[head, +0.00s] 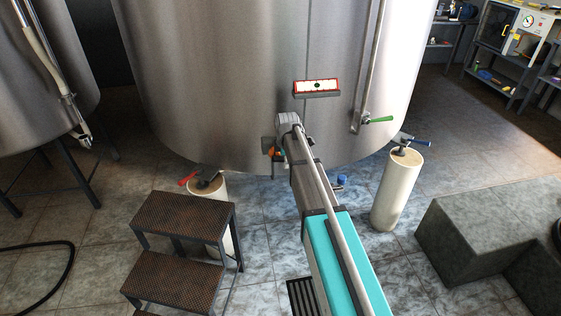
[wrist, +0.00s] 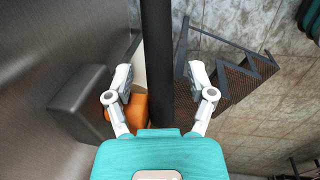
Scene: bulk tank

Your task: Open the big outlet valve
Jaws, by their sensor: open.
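In the wrist view my gripper (wrist: 158,85) is open, with one finger on each side of a dark upright bar (wrist: 158,50). The bar runs from the top edge down between the fingers; I cannot tell whether it touches them. It may be the outlet valve's lever. An orange part (wrist: 130,112) and a grey block (wrist: 80,102) are beside and behind the left finger. In the head view the same block (head: 268,145) and orange part (head: 278,153) show low at the tank's front (head: 220,80). My arm hides the gripper and most of the valve there.
Rusty steps (head: 185,215) stand in front at left. A red handle (head: 187,179) sits by the left pillar, a blue handle (head: 415,141) by the right pillar (head: 398,190). A green handle (head: 380,120) is on the tank's pipe. Stone blocks (head: 480,235) lie at right.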

